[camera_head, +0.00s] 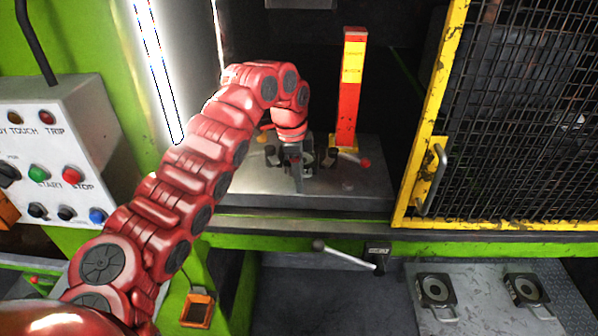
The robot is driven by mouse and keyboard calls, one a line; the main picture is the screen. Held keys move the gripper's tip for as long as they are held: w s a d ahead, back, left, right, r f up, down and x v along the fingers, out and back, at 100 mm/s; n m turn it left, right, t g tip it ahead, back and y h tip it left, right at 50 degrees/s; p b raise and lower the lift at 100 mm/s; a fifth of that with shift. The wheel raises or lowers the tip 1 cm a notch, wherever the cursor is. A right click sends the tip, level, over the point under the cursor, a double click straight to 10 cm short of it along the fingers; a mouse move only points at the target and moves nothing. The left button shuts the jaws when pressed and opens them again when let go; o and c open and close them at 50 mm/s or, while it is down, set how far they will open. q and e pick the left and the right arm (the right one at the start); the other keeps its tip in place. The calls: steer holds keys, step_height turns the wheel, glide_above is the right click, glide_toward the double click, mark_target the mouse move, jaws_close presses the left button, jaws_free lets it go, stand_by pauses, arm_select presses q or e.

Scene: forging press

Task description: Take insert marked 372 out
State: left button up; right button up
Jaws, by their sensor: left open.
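My left arm reaches from the lower left into the press. My left gripper (297,180) points down over the die area on the press bed (350,195) and is open. A round dark insert (307,158) sits in the fixture right by the gripper, partly hidden by it. No number can be read on it. My right gripper is not in view.
A red and yellow post (351,90) stands behind the fixture. A yellow-framed mesh door (500,110) is at the right. A lever (345,256) sticks out below the bed's front edge. A control box (50,150) with buttons is at the left.

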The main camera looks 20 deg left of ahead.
arm_select(q)
jaws_close()
stand_by(1.4)
